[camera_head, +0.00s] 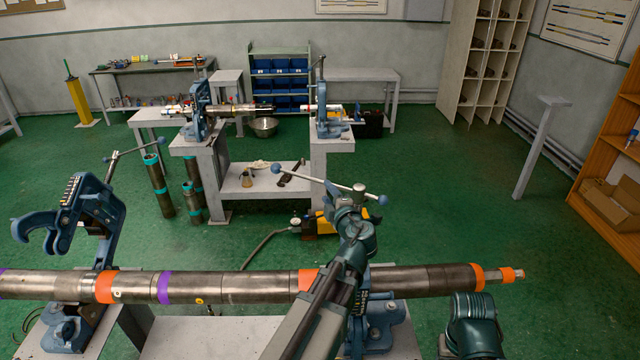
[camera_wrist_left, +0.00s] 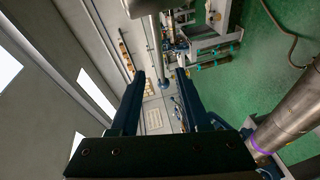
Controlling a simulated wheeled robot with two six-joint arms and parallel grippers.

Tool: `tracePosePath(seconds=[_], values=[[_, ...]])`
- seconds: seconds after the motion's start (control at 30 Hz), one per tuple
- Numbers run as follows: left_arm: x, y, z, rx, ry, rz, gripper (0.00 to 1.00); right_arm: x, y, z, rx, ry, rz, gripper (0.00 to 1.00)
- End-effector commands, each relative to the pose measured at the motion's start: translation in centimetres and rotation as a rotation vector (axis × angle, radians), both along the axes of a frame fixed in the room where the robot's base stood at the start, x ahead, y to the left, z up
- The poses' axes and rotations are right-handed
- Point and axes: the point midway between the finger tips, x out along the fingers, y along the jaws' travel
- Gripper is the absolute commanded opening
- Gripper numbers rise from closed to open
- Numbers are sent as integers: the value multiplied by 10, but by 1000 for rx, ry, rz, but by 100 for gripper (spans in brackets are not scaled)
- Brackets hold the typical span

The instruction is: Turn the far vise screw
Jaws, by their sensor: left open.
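A pipe vise (camera_head: 385,325) stands at the right of the near bench, partly hidden behind my left arm. Its screw handle (camera_head: 310,181) is a grey bar with blue ball ends, sloping down to the right through the screw head (camera_head: 359,188). My left gripper (camera_head: 347,204) is close to this handle. In the left wrist view my left gripper (camera_wrist_left: 160,74) is open, and a grey bar (camera_wrist_left: 155,48) with a blue ball lies between its fingertips. I cannot tell whether they touch. Another vise (camera_head: 85,215) stands at the left with its hook open. My right gripper is out of view.
A long pipe (camera_head: 240,287) with orange and purple bands lies across the near bench. Behind it, a second bench (camera_head: 222,180) carries two more vises and a pipe. Pipes (camera_head: 158,185) stand on the green floor. Free floor lies to the right.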

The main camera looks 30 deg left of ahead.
Motion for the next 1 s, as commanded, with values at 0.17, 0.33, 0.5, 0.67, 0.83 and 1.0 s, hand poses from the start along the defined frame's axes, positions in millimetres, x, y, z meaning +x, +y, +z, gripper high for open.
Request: tracePosePath(seconds=[0.17, 0.33, 0.5, 0.67, 0.83, 1.0], values=[[29, 28, -7, 0, 0, 2, 47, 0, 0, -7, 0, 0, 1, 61], [45, 47, -10, 1, 1, 1, 47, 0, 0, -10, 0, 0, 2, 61], [55, 58, -12, -1, 1, 1, 47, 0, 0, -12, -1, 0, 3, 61], [57, 61, -12, 0, 0, -1, 47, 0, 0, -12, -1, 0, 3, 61], [57, 61, -12, 0, 0, -1, 47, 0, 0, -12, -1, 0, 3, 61], [57, 61, -12, 0, 0, 0, 30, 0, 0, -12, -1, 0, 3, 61]])
